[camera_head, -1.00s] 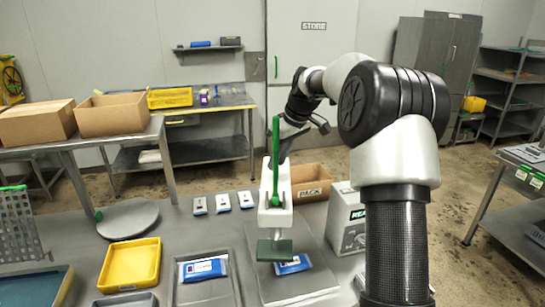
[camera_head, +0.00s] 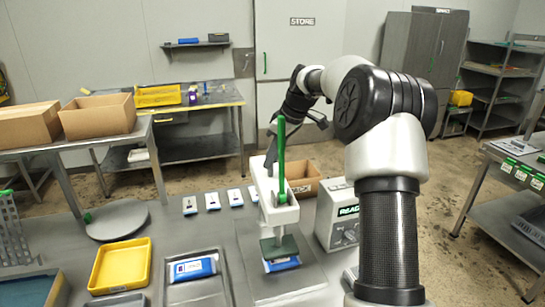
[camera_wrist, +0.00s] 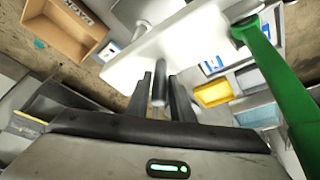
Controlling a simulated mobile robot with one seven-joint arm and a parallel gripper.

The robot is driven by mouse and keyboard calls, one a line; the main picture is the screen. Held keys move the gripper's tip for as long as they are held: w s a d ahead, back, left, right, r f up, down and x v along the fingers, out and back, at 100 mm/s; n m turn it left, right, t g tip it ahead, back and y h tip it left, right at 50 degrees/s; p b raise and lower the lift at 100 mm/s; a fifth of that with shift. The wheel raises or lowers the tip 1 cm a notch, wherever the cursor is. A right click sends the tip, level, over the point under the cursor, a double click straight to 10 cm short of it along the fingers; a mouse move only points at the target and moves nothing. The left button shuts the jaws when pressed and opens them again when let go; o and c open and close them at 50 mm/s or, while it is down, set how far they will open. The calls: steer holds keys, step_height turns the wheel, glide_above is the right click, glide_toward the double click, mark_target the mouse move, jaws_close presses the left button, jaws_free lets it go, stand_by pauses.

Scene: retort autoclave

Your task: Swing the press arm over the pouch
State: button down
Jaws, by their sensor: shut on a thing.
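The white press arm (camera_head: 279,205) has a tall green lever (camera_head: 281,150) and a dark green pad (camera_head: 279,246) at its near end. The pad stands over the blue and white pouch (camera_head: 283,265), whose near part shows below the pad; the rest is hidden. I cannot tell whether the pad touches it. My gripper (camera_wrist: 160,88) is shut on a grey peg (camera_wrist: 159,92) under the white press arm, which also shows in the wrist view (camera_wrist: 165,45). In the head view the fingers are mostly hidden behind the press arm.
A second pouch (camera_head: 194,268) lies in a grey tray left of the press. A yellow tray (camera_head: 120,265) stands further left. A grey box (camera_head: 337,215) stands close right, and an open carton (camera_head: 303,180) behind. Several small packets (camera_head: 212,201) lie at the back.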

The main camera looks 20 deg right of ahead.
steer(key=shift+w+r, duration=0.3)
steer(key=c, duration=1.7)
jaws_free()
steer(key=shift+w+d, duration=0.1)
steer(key=shift+w+f, duration=0.1)
steer(key=shift+f, duration=0.05)
steer(key=v, duration=1.7)
steer(key=shift+s, duration=0.3)
